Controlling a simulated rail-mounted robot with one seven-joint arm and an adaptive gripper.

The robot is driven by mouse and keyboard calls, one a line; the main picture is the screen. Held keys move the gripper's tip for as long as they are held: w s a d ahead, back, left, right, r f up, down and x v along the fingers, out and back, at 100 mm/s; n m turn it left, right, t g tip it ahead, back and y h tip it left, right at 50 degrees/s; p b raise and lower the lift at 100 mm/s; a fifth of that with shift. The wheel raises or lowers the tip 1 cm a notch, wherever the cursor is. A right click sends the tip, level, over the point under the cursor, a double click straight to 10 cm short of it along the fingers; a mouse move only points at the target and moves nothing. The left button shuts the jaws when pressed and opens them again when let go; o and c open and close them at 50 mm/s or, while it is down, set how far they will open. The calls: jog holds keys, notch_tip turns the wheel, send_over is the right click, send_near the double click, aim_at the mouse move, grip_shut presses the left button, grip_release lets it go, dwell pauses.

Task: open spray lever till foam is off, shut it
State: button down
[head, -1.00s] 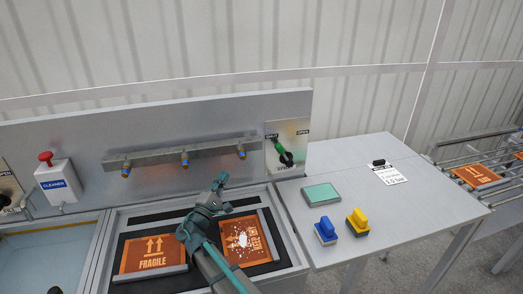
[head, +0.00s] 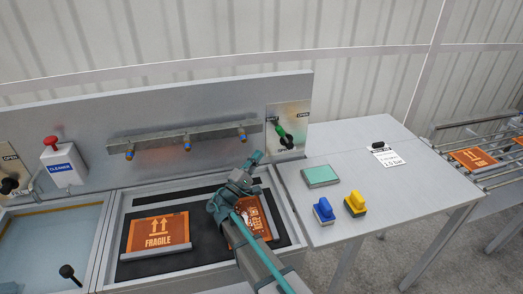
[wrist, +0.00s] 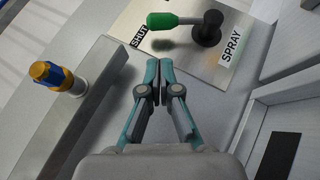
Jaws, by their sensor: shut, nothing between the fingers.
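The spray lever (head: 280,130) has a green handle on a black pivot, on a plate in the back panel. In the wrist view the green handle (wrist: 172,20) lies toward the SHUT label (wrist: 138,36). My gripper (head: 254,160) is shut and empty, below and left of the lever, apart from it. Its fingertips (wrist: 159,68) show before the plate in the wrist view. The left FRAGILE plate (head: 158,232) looks clean.
A bar with several nozzles (head: 184,139) runs along the panel left of the lever. A red-topped cleaner dispenser (head: 62,165) stands at left. A green pad (head: 320,175), a blue-handled tool (head: 324,210) and a yellow-handled tool (head: 355,203) stand on the right table (head: 365,160).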

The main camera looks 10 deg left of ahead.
aim_at(283, 136)
jog(key=p+x, duration=0.3)
jog(key=x, duration=0.6)
jog(key=shift+d, duration=0.15)
jog(key=shift+r+m+g, duration=0.15)
jog(key=shift+m+g, duration=0.15)
jog(key=shift+g, duration=0.1)
